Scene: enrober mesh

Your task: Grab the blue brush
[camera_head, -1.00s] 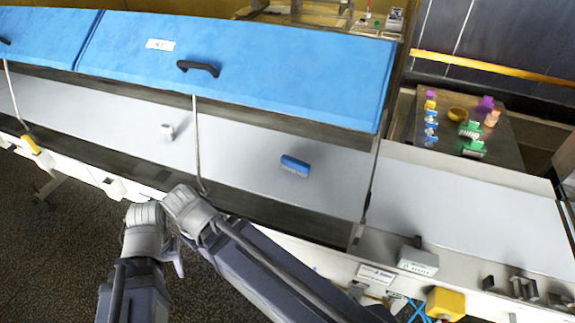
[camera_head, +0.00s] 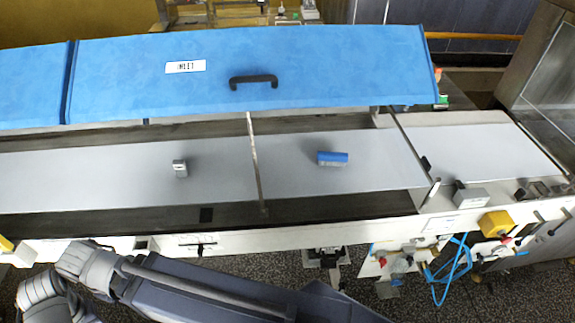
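The blue brush (camera_head: 333,157) lies on the light grey mesh belt (camera_head: 220,170), under the raised blue cover and right of a thin upright rod. Its blue back faces up, with a pale lower part along its near side. Nothing touches it. My arms show at the lower left, with grey rounded joints, well in front of and left of the brush. I see no gripper fingers on either arm.
The blue cover (camera_head: 200,70) with a black handle (camera_head: 254,80) overhangs the belt. A thin rod (camera_head: 255,160) stands left of the brush. A small grey block (camera_head: 180,168) lies on the belt. A yellow box (camera_head: 495,223) and blue cables (camera_head: 455,265) are at the front right.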

